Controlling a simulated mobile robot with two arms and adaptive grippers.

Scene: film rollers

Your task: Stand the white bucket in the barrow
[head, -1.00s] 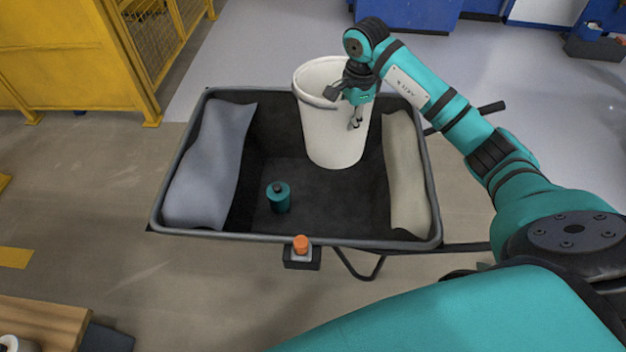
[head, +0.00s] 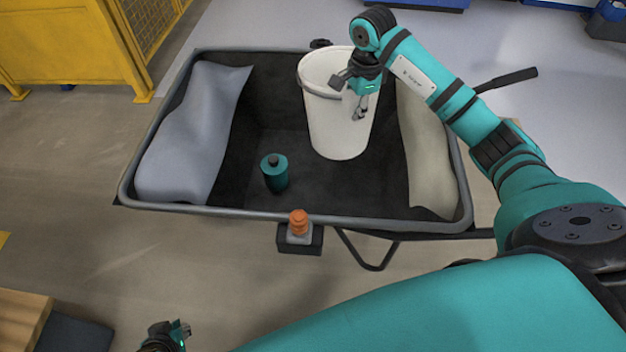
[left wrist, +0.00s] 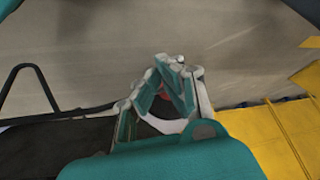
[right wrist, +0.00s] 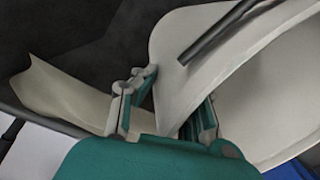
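The white bucket (head: 338,125) stands roughly upright inside the black barrow (head: 300,221), toward its back right; its base appears to rest on the barrow floor, though the exact contact is hard to see. My right gripper (head: 352,98) is at the bucket's right rim. In the right wrist view its fingers (right wrist: 178,95) are spread apart, with the bucket's wall (right wrist: 250,110) between and behind them. My left gripper (head: 181,330) is low in the head view, away from the barrow. In the left wrist view its fingers (left wrist: 178,75) come together with nothing seen held.
A grey-blue sack (head: 195,135) lies along the barrow's left side and a beige sack (head: 425,150) along its right. A teal bottle (head: 275,175) stands in front of the bucket. A yellow cage (head: 70,45) stands behind left.

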